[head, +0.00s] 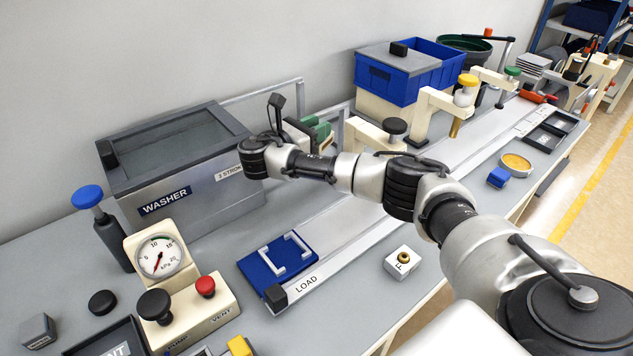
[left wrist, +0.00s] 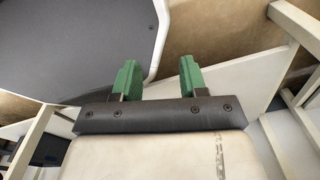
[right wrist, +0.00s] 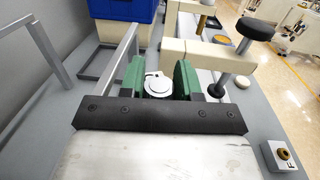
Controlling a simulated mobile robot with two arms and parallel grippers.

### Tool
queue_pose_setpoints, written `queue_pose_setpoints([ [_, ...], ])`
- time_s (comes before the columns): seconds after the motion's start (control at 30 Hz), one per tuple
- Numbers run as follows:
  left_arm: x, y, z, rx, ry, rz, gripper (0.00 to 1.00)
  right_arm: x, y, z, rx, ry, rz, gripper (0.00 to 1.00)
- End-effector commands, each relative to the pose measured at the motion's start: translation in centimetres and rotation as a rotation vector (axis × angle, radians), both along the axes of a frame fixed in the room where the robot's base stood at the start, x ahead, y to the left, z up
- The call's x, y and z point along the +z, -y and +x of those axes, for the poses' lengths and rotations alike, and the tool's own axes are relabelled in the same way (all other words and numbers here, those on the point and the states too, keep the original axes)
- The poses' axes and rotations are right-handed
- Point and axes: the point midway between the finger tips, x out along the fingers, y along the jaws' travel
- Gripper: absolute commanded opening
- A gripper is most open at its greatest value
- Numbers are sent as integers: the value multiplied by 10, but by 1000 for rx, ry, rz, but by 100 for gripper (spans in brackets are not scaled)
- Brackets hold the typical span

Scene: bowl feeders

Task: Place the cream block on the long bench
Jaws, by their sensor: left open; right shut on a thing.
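A small cream block (head: 400,264) marked F, with a brass ring on top, sits on the long grey bench (head: 345,318) near its front edge. It also shows at the lower right of the right wrist view (right wrist: 285,158). My right gripper (head: 318,130) is beside the washer's right end, behind my arm. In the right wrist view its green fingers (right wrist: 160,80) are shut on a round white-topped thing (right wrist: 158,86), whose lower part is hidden. My left gripper (left wrist: 156,80) is open and empty in its wrist view; it does not show in the head view.
The grey washer box (head: 190,190) stands at the back left. A gauge stand (head: 165,262) and a blue load plate (head: 262,262) are in front. Blue bins (head: 425,68) and cream brackets stand beyond my right gripper. Bare bench surrounds the cream block.

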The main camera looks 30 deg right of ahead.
Motion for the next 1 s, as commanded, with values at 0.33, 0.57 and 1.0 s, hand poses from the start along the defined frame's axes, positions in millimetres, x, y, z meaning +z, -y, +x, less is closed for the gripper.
queue_pose_setpoints([
  [0.33, -10, 2, 30, -1, 48, -5, 43, -89, -1, 0, 0, -1, 0, 0],
  [0.57, -14, 2, 22, -1, 35, -4, 43, -111, -1, 0, 1, 0, 0, 0],
  [1.0, -22, 2, 17, 0, 26, -4, 43, -149, -1, 0, 2, 1, 1, 0],
])
